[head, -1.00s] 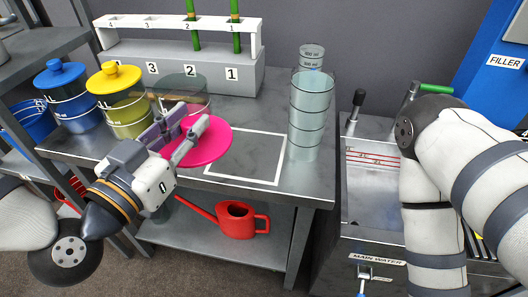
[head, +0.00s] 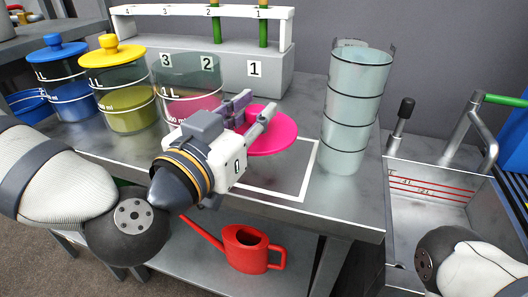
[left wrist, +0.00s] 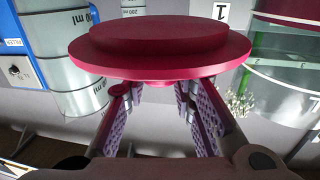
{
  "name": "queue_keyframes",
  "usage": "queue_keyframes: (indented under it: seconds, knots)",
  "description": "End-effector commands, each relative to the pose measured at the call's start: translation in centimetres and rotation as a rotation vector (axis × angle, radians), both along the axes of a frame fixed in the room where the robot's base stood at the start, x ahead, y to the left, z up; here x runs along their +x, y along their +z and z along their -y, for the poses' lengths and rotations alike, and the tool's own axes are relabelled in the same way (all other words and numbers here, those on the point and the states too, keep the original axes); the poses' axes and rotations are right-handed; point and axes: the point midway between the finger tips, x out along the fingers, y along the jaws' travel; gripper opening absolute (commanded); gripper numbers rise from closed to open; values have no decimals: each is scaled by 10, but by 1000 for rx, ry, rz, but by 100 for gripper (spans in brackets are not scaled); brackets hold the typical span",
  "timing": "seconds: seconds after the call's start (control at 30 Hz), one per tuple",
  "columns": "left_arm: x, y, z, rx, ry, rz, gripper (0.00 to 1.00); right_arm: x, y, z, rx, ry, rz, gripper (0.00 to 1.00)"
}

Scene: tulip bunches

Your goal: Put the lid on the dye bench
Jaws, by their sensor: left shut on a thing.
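The lid (head: 272,136) is a round magenta disc. My left gripper (head: 250,118) is shut on it, and the left wrist view shows the lid (left wrist: 160,60) flat across the fingertips (left wrist: 160,88); its grasped part is mostly hidden. In the head view the lid appears over the bench, in front and to the right of an open clear jar with pink liquid (head: 188,80). The gripper hides part of that jar. The grey dye bench (head: 348,205) has a white square outline (head: 308,170) below and right of the lid. My right gripper is out of view.
Jars with a blue lid (head: 58,50) and a yellow lid (head: 111,48) stand left. A tall stack of clear beakers (head: 352,110) stands right of the square. A numbered rack (head: 270,68) is behind. A red watering can (head: 246,250) sits below; a metal sink (head: 430,205) is right.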

Motion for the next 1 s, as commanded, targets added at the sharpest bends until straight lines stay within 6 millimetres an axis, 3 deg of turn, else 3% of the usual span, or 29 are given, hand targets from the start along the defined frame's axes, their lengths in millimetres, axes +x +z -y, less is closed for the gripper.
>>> queue_keyframes:
  seconds: [0.23, 0.37, 0.77, 0.8, 0.83, 0.87, 1.0]
  knots:
    - [20, -34, 17, 1, 0, -2, 0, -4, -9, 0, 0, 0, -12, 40]
    - [19, -58, 16, 0, -1, -4, 0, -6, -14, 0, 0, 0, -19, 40]
    - [19, -63, 16, 1, -1, 2, 0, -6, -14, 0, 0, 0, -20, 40]
    - [19, -63, 16, 1, 0, 2, 33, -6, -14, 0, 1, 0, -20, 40]
    - [19, -63, 16, 0, 0, 1, 40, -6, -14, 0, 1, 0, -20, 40]
    - [19, -63, 16, 0, 0, 1, 44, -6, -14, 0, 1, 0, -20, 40]
    - [19, -62, 16, 0, -1, 1, 44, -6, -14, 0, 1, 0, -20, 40]
